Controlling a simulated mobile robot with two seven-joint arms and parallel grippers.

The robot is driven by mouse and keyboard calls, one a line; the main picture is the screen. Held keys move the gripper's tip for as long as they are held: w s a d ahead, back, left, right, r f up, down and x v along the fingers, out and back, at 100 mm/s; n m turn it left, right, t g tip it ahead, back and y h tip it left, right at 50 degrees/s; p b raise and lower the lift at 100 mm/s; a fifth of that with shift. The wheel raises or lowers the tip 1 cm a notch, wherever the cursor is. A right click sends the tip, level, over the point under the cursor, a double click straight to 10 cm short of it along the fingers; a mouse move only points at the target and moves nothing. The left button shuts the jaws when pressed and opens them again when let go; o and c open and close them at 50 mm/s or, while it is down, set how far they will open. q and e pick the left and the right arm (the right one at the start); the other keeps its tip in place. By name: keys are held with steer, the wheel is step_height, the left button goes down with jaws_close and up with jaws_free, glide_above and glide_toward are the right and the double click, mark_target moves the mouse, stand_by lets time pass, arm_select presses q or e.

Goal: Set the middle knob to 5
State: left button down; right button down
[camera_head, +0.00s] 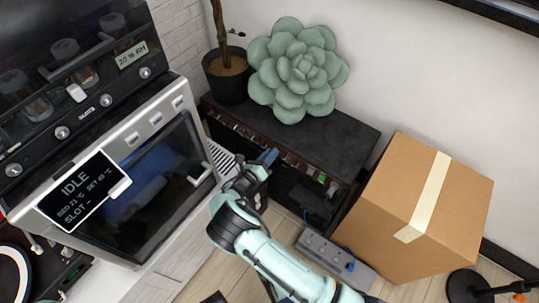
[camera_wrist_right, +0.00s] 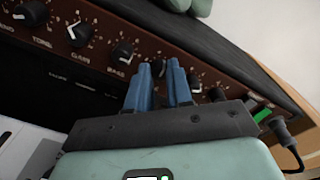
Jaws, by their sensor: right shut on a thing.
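A black amplifier (camera_head: 335,140) with a brown front panel stands against the wall in the head view. Its panel (camera_wrist_right: 215,75) carries a row of dark knobs with pale pointers in the right wrist view. My right gripper (camera_head: 267,157) is at this panel. In the right wrist view its blue fingers (camera_wrist_right: 161,66) are closed around a small dark knob (camera_wrist_right: 158,69) near the middle of the visible row. The fingers partly hide that knob, and its pointer and number cannot be read. Other knobs (camera_wrist_right: 78,33) show to the left. My left gripper is not in view.
A green succulent (camera_head: 297,70) sits on the amplifier, with a potted plant (camera_head: 228,75) beside it. A cardboard box (camera_head: 420,205) stands to the right. A grey pedal-like unit (camera_head: 335,257) lies on the floor. A machine with a dark window (camera_head: 150,190) is at left.

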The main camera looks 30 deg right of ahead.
steer(key=c, duration=1)
jaws_free()
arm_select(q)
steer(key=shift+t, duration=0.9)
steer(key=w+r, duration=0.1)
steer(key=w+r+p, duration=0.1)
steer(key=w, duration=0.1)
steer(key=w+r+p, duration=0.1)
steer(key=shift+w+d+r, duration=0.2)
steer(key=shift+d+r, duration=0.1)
arm_select(e)
steer(key=v, duration=1.3)
steer(key=shift+s+a, duration=0.15)
steer(key=shift+a, duration=0.1)
